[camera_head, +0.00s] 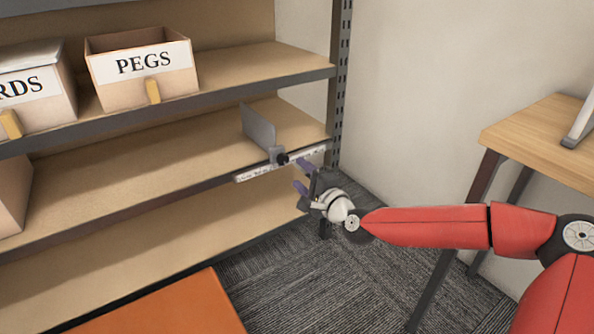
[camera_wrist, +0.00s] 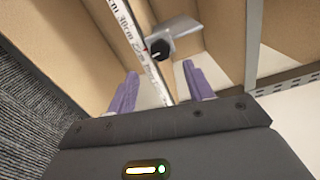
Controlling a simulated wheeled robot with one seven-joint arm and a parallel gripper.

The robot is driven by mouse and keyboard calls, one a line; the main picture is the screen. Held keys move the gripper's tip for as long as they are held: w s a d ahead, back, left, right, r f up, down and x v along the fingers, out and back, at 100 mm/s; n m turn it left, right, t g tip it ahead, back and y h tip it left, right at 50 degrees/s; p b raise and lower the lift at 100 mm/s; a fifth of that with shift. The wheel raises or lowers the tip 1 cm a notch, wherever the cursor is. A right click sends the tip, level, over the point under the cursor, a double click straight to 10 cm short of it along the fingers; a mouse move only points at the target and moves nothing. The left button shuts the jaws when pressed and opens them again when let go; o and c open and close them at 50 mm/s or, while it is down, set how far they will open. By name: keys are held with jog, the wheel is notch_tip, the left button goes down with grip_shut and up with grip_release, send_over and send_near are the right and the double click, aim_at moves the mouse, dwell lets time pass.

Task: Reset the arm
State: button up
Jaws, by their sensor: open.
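My gripper (camera_head: 306,178) is at the end of my red arm, in front of the middle shelf's right end. Its two purple fingers are apart, and they also show in the wrist view (camera_wrist: 160,88) with nothing gripped between them. A grey divider plate (camera_head: 259,127) with a black knob (camera_head: 283,158) stands on the middle shelf, just beyond the fingers. A white printed rail (camera_head: 262,172) runs along the shelf's front edge; it passes beyond the fingers in the wrist view. I cannot tell whether a finger touches the rail.
A bin labelled PEGS (camera_head: 140,66) and a partly seen bin (camera_head: 36,90) sit on the upper shelf (camera_head: 262,62). A dark perforated post (camera_head: 340,85) stands close to my gripper. A wooden table (camera_head: 545,135) is at right. An orange surface (camera_head: 170,308) lies low in front.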

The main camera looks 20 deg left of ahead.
jog(key=s+d+f+n+g+h, duration=0.2)
jog(key=s+f+n+g+h, duration=0.2)
jog(key=s+f+n, duration=0.3)
jog(key=s+d+n+g+h, duration=0.1)
jog(key=s+d+n+h, duration=0.15)
jog(key=d, duration=0.35)
jog(key=s+d+n+h, duration=0.1)
jog(key=d+h, duration=0.3)
jog(key=d, duration=0.3)
jog(key=s+d+r+h, duration=0.1)
jog(key=s+d+r, duration=0.3)
jog(key=s+d, duration=0.25)
jog(key=s+d+r+g+h, duration=0.1)
jog(key=s+d+r, duration=0.2)
jog(key=s+d, duration=0.3)
jog(key=s+d+r+h, duration=0.1)
jog(key=s+d+r, duration=0.35)
jog(key=s, duration=0.35)
notch_tip(320, 180, up, 12)
jog(key=p, duration=1.2)
jog(key=shift+s+d+f, duration=0.2)
jog(key=shift+s+d, duration=0.05)
jog(key=shift+s, duration=0.05)
